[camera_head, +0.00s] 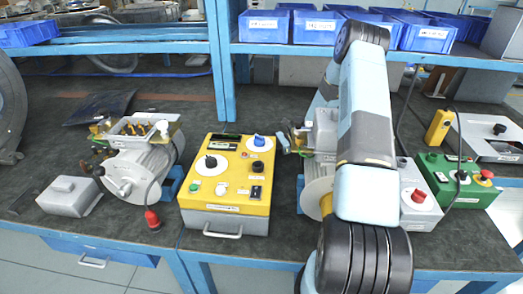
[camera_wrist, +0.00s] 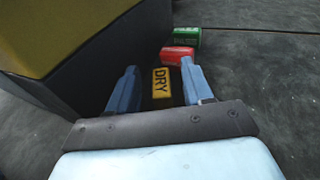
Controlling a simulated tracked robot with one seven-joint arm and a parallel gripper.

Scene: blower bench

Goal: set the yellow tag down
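The yellow tag (camera_wrist: 161,83), marked DRY, shows in the wrist view between the two fingers of my gripper (camera_wrist: 160,83). The fingers are apart, with a dark gap on each side of the tag, so they do not appear to grip it. The tag seems to lie on the dark bench surface, though its exact height is hard to tell. In the head view my arm covers this area, and I cannot make out the tag there.
A red tag (camera_wrist: 177,56) and a green tag (camera_wrist: 187,37) lie just beyond the yellow one. A yellow-topped box (camera_wrist: 60,30) with a dark side stands close on the left. The bench (camera_wrist: 255,85) is clear to the right.

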